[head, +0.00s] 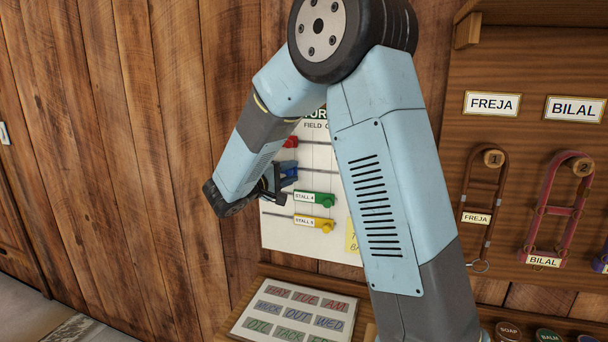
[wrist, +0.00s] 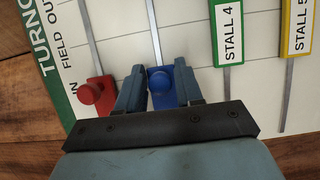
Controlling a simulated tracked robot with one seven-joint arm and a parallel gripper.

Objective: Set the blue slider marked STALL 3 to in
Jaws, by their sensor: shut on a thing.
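The blue slider (wrist: 162,94) sits on its metal rail on the white turnout board (wrist: 110,30), between my fingers in the wrist view. My gripper (wrist: 160,84) is shut on its round knob. The slider is at the lower end of its rail there, about level with the red slider and the IN end of the printed headings. Its STALL 3 label is hidden. In the head view, the blue slider (head: 290,169) shows partly behind my gripper (head: 277,180), on the board's left part.
The red slider (wrist: 95,94) is close beside my left finger. The green STALL 4 slider (head: 315,198) and yellow STALL 5 slider (head: 313,222) sit just below my gripper in the head view. A tile board (head: 290,312) lies underneath. Strap loops hang at right.

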